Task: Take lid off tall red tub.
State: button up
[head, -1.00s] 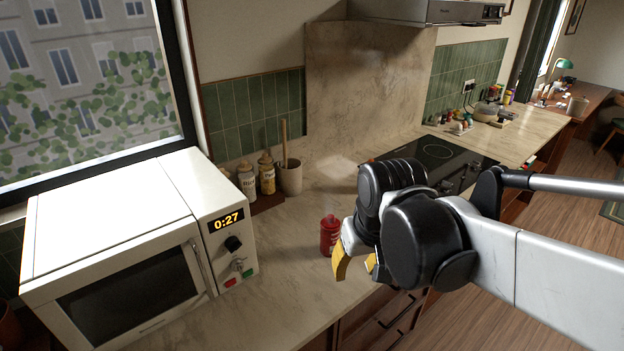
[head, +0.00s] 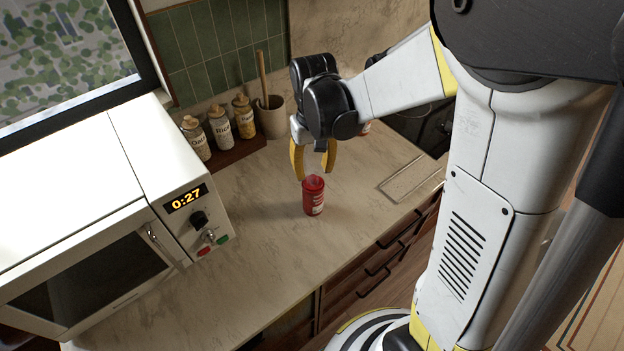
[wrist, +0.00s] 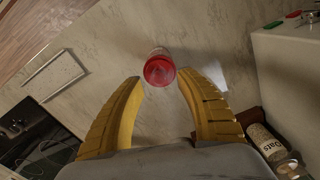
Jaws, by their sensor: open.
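The tall red tub (head: 313,201) stands upright on the counter, with a white label on its side. Its red lid (head: 314,184) appears to be on top. My gripper (head: 315,175) is open and empty, pointing down just above the tub, with its yellow fingers apart. In the wrist view, the round red lid (wrist: 159,71) shows between and just beyond the fingertips (wrist: 160,78). I see no finger clearly touching it, and the exact height gap is hard to tell.
The microwave (head: 115,215) stands left of the tub. A small red-and-white item (head: 366,127) is partly hidden behind my arm. The counter around the tub is clear.

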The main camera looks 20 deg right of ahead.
aim_at(313, 176)
jog(key=f, duration=0.3)
jog(key=f+b, duration=0.1)
jog(key=shift+w+d+f, duration=0.1)
jog(key=shift+w+f, duration=0.1)
jog(key=shift+w, duration=0.15)
jog(key=c, duration=0.9)
jog(key=shift+r, duration=0.1)
